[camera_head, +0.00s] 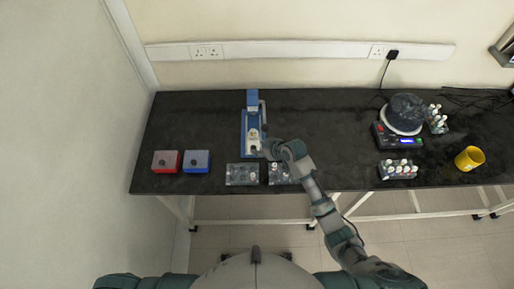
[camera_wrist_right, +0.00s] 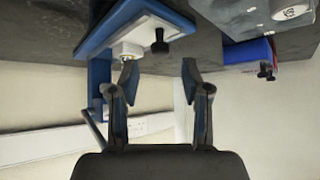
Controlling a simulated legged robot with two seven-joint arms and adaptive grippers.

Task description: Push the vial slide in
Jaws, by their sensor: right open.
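The blue device (camera_head: 245,122) stands at the back middle of the black table, with a pale slide plate on its base. In the right wrist view the slide plate (camera_wrist_right: 146,22) appears tilted, inside a blue frame. It carries a white-capped vial (camera_wrist_right: 126,50) and a small black knob (camera_wrist_right: 160,42). My right gripper (camera_head: 268,148) is just right of the device's front. In the right wrist view its two fingers (camera_wrist_right: 160,80) are apart with nothing between them, close to the vial and knob. My left gripper is not in view.
Two vial racks (camera_head: 242,174) (camera_head: 279,174) sit in front of the device. Red (camera_head: 166,161) and blue (camera_head: 196,161) boxes stand at the left. A hotplate-like device (camera_head: 397,138), another vial rack (camera_head: 398,170) and a yellow cup (camera_head: 469,159) are at the right.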

